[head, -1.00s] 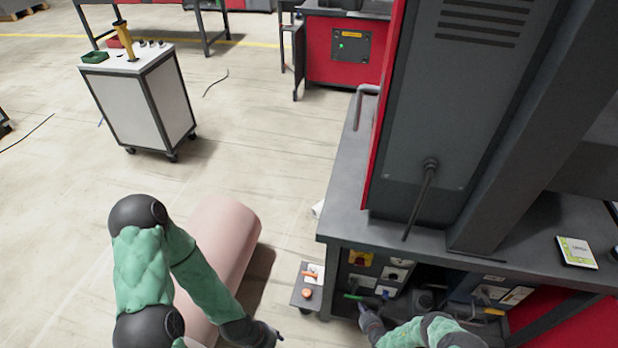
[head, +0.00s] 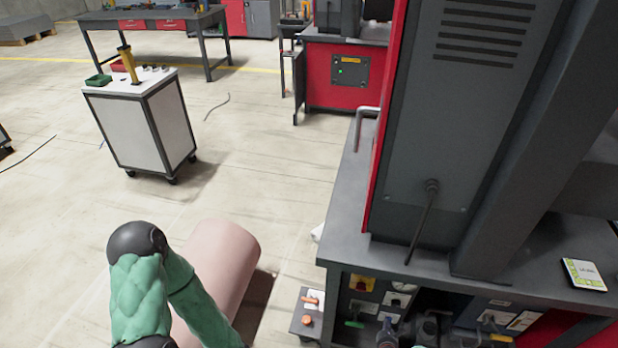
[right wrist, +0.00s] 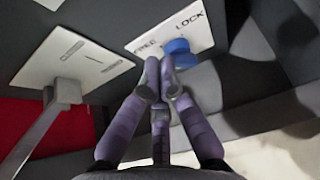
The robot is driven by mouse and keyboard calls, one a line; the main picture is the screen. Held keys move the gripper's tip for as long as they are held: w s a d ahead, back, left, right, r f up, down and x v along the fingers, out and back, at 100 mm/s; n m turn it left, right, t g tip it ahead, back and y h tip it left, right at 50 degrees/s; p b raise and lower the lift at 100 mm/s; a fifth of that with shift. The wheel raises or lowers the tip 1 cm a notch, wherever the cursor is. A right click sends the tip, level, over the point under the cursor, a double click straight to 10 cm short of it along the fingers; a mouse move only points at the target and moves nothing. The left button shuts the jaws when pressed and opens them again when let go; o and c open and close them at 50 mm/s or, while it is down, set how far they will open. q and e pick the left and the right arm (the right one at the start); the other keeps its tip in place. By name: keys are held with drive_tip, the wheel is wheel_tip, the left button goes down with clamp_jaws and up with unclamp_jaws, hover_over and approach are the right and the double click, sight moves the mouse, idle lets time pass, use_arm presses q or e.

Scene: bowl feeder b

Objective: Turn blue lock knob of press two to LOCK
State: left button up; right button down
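The blue lock knob (right wrist: 180,52) sits on a white plate (right wrist: 150,40) lettered FREE on the left and LOCK on the right, in the right wrist view. My right gripper (right wrist: 160,82) is just below and left of the knob, its fingertips close together and overlapping the knob's lower edge in the picture. The knob stands out beyond the tips, and I cannot tell whether they touch it. In the head view the right gripper (head: 387,332) is low in front of the press's panel, and the knob cannot be made out. My left gripper is below the picture.
A lever handle (right wrist: 62,95) on another white plate (right wrist: 75,58) is left of the gripper. The dark bench top (head: 345,220) overhangs the panel.

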drive_tip(key=shift+w+d, duration=0.1)
drive_tip(key=shift+w, duration=0.3)
drive_tip(key=shift+d+f, duration=0.1)
drive_tip(key=shift+f, duration=0.25)
idle(0.6)
